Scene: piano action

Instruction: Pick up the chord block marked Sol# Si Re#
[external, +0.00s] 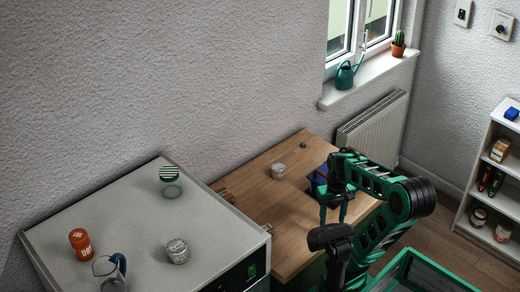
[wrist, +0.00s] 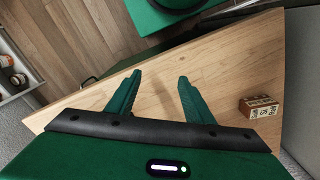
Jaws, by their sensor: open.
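A small wooden block (wrist: 260,106) with pale marked faces lies on the wooden table (wrist: 226,62), near its edge at the right of the wrist view. Its lettering is too small to read for sure, so I cannot tell whether it is the Sol# Si Re# block. My gripper (wrist: 159,78) is open and empty over the tabletop, with the block apart from it, to the right of the right finger. In the external view my gripper (external: 335,204) is over the table's right part; I cannot clearly pick out the block there.
A jar (external: 278,172) and a small dark object (external: 304,145) stand on the table, and a blue object (external: 318,180) is beside my arm. The grey cabinet (external: 120,212) at left holds a striped-lid jar (external: 170,180), an orange jar (external: 80,242) and a glass jug (external: 110,272).

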